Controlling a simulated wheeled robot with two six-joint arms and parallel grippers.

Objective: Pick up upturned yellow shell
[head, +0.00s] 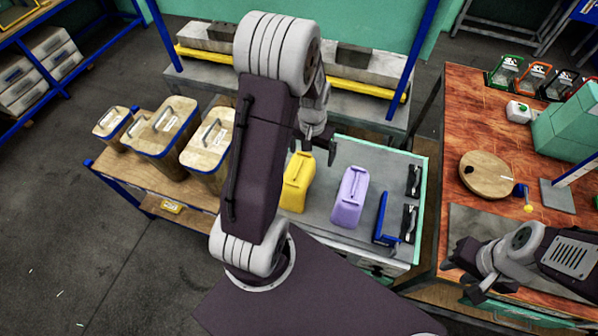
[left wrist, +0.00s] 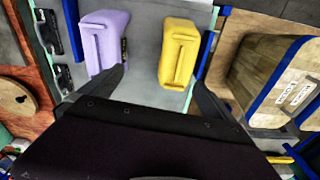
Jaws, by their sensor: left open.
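The yellow shell (head: 297,182) lies on the grey top of the green-edged table, with a ridge along its upper face. It also shows in the left wrist view (left wrist: 179,50), right of centre. My left gripper (head: 318,148) is open and empty above the table, near the far end of the yellow shell in the head view. In the left wrist view its fingers (left wrist: 158,76) are spread apart, with nothing held between them. My right gripper (head: 466,272) is at the lower right, over the wooden table; its finger opening is unclear.
A lavender shell (head: 350,195) lies just right of the yellow one. A blue tool (head: 381,222) and dark clamps (head: 412,182) are further right. Wooden bins (head: 163,130) stand to the left. A wooden table (head: 475,125) with a round board (head: 487,174) is at right.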

